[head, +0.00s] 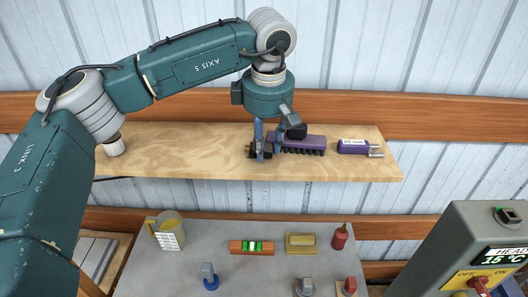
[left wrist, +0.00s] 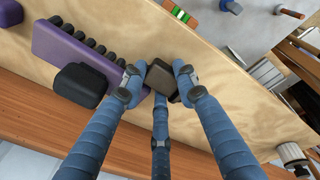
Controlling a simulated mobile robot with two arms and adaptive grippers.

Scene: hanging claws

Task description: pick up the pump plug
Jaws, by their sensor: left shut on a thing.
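A small dark block, which I take for the pump plug (left wrist: 163,80), sits between the fingers of my left gripper (left wrist: 160,78) in the left wrist view. No label on it can be read. My left gripper (head: 262,150) points down at the middle of the wooden shelf in the head view. Its blue fingers are closed around the block and partly hide it. The block is at or just above the shelf surface; I cannot tell if it touches. My right gripper is not in view.
On the shelf (head: 190,155), a purple bar with black teeth (head: 296,141) lies close right of the gripper, with a purple pronged piece (head: 353,146) farther right. Below, a grey bench (head: 240,272) holds a level (head: 251,247), jug (head: 170,230) and red bottle (head: 340,237). A control box (head: 450,240) stands right.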

